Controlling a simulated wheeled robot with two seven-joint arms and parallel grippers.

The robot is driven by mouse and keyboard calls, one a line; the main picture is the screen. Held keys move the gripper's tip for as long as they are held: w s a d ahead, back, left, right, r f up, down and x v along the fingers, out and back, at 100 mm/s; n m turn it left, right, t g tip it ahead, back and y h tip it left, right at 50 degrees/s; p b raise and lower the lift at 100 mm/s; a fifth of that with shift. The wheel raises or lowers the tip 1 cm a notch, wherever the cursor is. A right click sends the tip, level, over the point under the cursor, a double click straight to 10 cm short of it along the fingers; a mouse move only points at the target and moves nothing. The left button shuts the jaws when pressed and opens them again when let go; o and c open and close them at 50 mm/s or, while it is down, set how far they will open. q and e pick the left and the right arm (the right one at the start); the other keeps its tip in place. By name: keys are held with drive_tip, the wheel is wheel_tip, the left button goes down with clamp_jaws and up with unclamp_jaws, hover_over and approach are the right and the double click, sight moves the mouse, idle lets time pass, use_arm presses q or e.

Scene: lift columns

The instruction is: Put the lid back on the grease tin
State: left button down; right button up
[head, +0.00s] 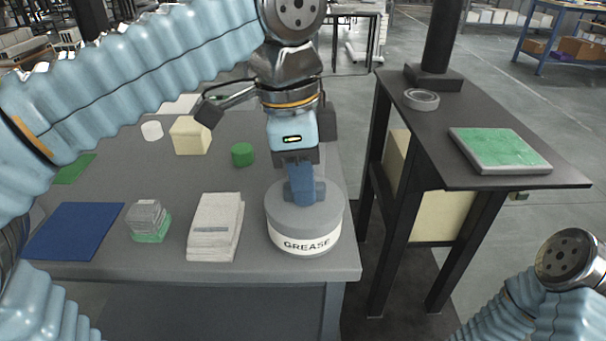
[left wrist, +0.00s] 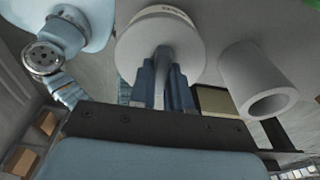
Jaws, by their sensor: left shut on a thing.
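The grease tin (head: 306,244) stands near the table's front right corner, its white label reading GREASE. Its grey round lid (head: 283,217) is over the tin's top, looking level, with no clear gap between them; I cannot tell if it is fully seated. My left gripper (head: 305,190) points down from above, its blue fingers shut on the lid's raised grip. In the left wrist view, the lid (left wrist: 142,45) shows beyond the fingers (left wrist: 165,88), with a grey grip between them. The fingers hide part of the lid. My right gripper is out of view.
A folded white cloth stack (head: 213,228), a clear jar with green base (head: 148,222) and a blue mat (head: 73,231) lie left of the tin. A green cap (head: 243,154) is behind. A dark stand (head: 450,112) rises at right. A grey tube (left wrist: 257,82) shows near the lid.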

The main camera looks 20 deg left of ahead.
use_arm(q)
drive_tip(key=c, duration=0.5)
unclamp_jaws()
drive_tip(key=shift+r, duration=0.1)
wheel_tip(320, 180, up, 2)
drive_tip(key=p, duration=0.2)
drive_tip(key=shift+r+p, duration=0.2)
drive_tip(key=shift+p, duration=0.1)
drive_tip(key=shift+r+p, duration=0.65)
drive_tip(key=shift+r, duration=1.55)
clamp_jaws()
